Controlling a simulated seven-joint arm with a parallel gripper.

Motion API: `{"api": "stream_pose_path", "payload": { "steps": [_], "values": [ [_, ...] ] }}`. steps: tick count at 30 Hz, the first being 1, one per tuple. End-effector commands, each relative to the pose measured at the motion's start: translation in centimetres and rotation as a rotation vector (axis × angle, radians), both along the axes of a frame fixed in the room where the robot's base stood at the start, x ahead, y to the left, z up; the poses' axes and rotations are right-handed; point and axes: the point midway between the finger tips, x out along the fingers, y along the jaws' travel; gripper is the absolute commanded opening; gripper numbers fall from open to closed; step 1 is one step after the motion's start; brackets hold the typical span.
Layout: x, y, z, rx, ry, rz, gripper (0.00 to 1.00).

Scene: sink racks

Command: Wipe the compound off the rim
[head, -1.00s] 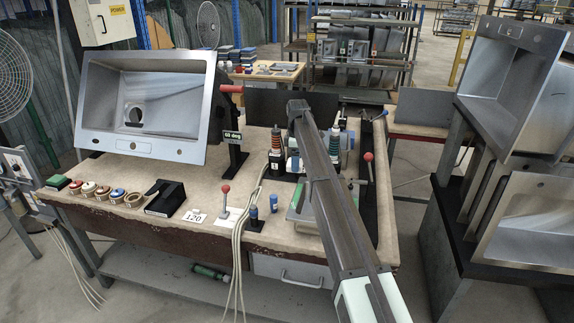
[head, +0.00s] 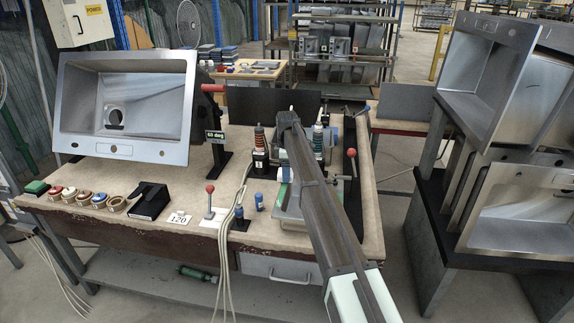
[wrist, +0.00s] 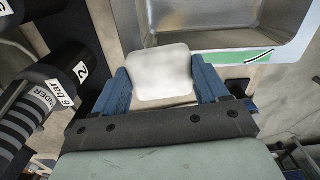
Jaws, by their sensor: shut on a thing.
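In the wrist view my gripper (wrist: 162,90) has its blue fingers shut on a white pad (wrist: 160,72). Just beyond the pad is a steel sink's rim (wrist: 190,60), with the basin behind it. A green streak of compound (wrist: 259,57), with dark and white edges, lies on this rim to the right of the pad.
A black tool marked 2 (wrist: 60,75) stands close left of my gripper. In the head view a tilted sink (head: 125,148) stands at the bench's left. A red-knobbed lever (head: 210,200), blue bottles and hanging cables are near the front edge. Stacked sinks (head: 490,70) stand right.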

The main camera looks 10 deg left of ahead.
Motion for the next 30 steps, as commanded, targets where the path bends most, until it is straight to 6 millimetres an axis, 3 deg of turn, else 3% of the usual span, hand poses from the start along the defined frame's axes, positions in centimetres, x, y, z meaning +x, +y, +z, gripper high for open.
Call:
{"api": "stream_pose_path", "payload": {
  "steps": [3, 6, 30],
  "values": [
    [-0.3, 0.0, -1.4, 0.000, 0.001, 0.000, 0.50],
    [-1.4, -0.1, -1.2, 0.000, 0.001, 0.001, 0.45],
    [-8.6, -0.1, -1.6, 0.000, 0.001, 0.001, 0.45]
  ]
}}
